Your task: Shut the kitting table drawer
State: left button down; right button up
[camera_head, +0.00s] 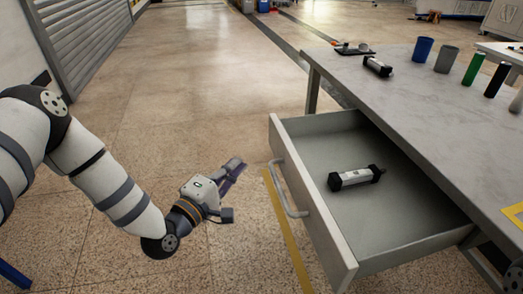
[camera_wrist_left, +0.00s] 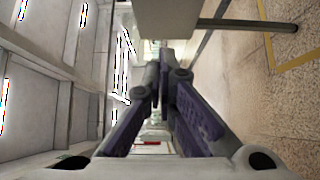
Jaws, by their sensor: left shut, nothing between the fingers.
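The kitting table drawer (camera_head: 318,222) is pulled out from under the grey kitting table (camera_head: 430,115). Its front panel with a bar handle (camera_head: 284,194) faces left towards my left arm. A black and silver cylinder (camera_head: 355,178) lies inside on the drawer floor. My left gripper (camera_head: 238,164) is shut and empty, a short way left of the drawer front and handle, not touching them. In the left wrist view its purple-padded fingers (camera_wrist_left: 163,62) meet at the tips. My right gripper is not in view.
On the tabletop stand a blue cup (camera_head: 423,49), a grey cup (camera_head: 446,60), a green cylinder (camera_head: 473,69) and other parts. Another black and silver cylinder (camera_head: 378,66) lies near the table's far edge. A yellow floor line (camera_head: 289,240) runs below the drawer. Floor behind my gripper is clear.

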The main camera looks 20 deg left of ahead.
pick_arm(q)
send_near(274, 140)
jog(key=w+a, duration=0.2)
jog(key=shift+w+d+r, duration=0.1)
jog(key=shift+w+d, duration=0.5)
jog(key=shift+d, duration=0.15)
jog(key=shift+w+d+r, duration=0.1)
jog(key=shift+w+d, duration=0.45)
jog(key=shift+d, duration=0.2)
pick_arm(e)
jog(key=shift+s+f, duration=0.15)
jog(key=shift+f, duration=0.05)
